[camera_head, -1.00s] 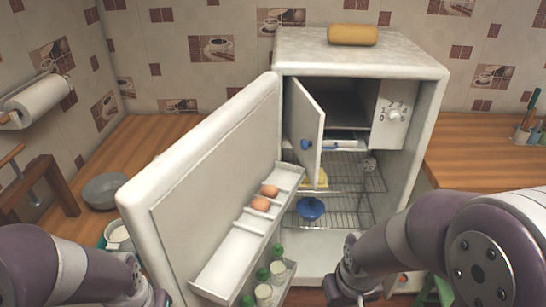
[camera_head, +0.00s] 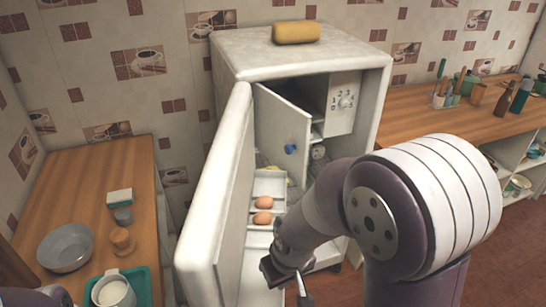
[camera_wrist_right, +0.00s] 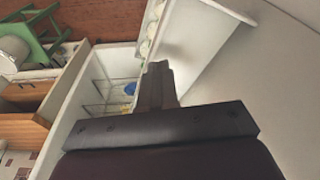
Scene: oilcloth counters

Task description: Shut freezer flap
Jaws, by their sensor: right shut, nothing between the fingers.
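The freezer flap (camera_head: 283,130) is a white panel with a blue knob (camera_head: 290,149), inside the upper part of the white fridge (camera_head: 230,58). It stands ajar, with a dark gap into the freezer compartment showing above and to its right. The large fridge door (camera_head: 215,205) is wide open on the left. My right gripper (camera_head: 300,290) is low in front of the fridge, to the right of the open door and below the flap, apart from the flap. In the right wrist view its fingers (camera_wrist_right: 158,75) are together and empty. My left gripper is out of view.
A yellow roll-shaped object (camera_head: 296,32) lies on the fridge top. A grey bowl (camera_head: 65,248) and a mug (camera_head: 113,292) stand on the left counter. In the wrist view, a green stool (camera_wrist_right: 45,40) stands nearby.

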